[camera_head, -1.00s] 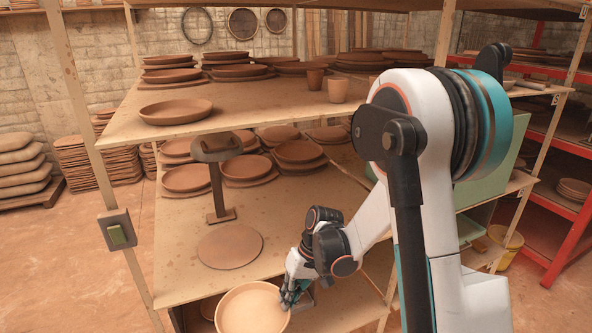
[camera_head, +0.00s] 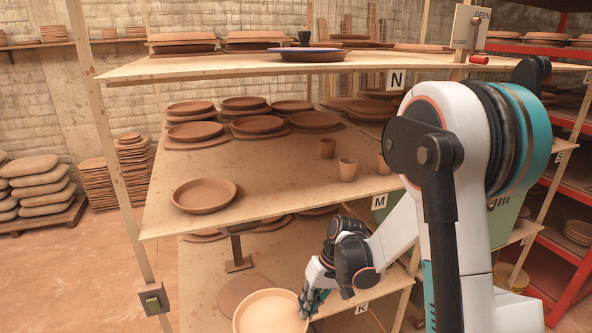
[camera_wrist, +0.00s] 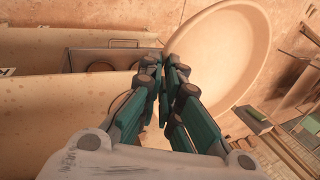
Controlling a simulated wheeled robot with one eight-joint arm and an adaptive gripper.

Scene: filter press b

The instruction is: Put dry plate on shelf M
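The dry plate, pale and round (camera_head: 270,314), is low in the head view, cut off by the bottom edge. My gripper (camera_head: 305,303) is shut on its right rim. In the wrist view the plate (camera_wrist: 240,40) is seen at a steep angle, with its rim between the fingertips (camera_wrist: 166,82). Shelf M (camera_head: 290,190) is the middle board, marked by a label M under its front edge. The plate appears in front of and below that board. A brown plate (camera_head: 204,195) stands at shelf M's front left, and several more plates stand behind it.
Small cups (camera_head: 347,169) stand on shelf M's right part. Its front middle is bare. Shelf N (camera_head: 230,66) is above, and the lower shelf marked K (camera_head: 210,270) is below. A wooden post (camera_head: 120,180) with a switch box (camera_head: 153,298) stands at the left.

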